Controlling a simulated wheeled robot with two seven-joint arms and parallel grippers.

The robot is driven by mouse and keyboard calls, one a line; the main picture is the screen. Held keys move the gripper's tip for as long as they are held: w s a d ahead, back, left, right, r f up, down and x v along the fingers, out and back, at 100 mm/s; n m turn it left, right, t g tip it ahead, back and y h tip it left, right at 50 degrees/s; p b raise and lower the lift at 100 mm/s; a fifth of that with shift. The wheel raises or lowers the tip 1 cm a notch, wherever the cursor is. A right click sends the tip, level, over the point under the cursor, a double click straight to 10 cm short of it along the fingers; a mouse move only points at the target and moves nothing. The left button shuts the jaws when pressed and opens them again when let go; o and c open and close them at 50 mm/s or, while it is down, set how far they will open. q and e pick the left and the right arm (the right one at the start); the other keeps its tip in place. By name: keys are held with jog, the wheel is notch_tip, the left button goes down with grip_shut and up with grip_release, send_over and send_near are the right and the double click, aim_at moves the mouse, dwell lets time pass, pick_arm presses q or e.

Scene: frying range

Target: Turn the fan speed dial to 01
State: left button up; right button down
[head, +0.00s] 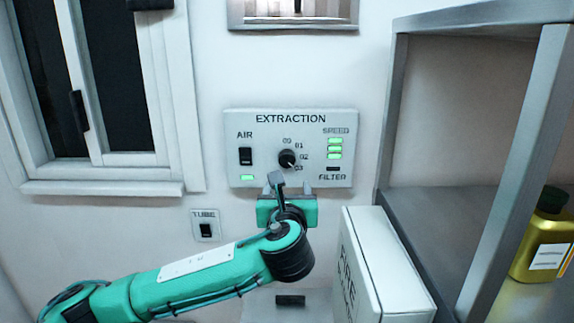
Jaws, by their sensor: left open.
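The fan speed dial (287,159) is a small black round knob in the middle of the white EXTRACTION panel (238,128) on the wall. Marks 00, 01, 02 and 03 run around its upper and right side. Its pale pointer appears to aim at the lower right, towards 03. My left gripper (275,182) is open and empty, just below the dial at the panel's lower edge. It looks apart from the dial, though the depth is hard to judge. My right gripper is not in view.
A black AIR switch (245,156) with a green light sits left of the dial. A TUBE switch (206,227) is lower left. A white FIRE box (388,275) stands right of my left arm, by a grey shelf (390,110) with a yellow bottle (542,240).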

aim_at(287, 162)
pick_arm(q)
jog(key=w+p, duration=0.5)
jog(key=w, duration=0.7)
jog(key=shift+w+r+p, duration=0.15)
jog(key=shift+r+p, duration=0.05)
jog(key=shift+p, duration=0.15)
jog(key=shift+w+f, duration=0.15)
jog(key=shift+w, duration=0.65)
jog(key=c, duration=1)
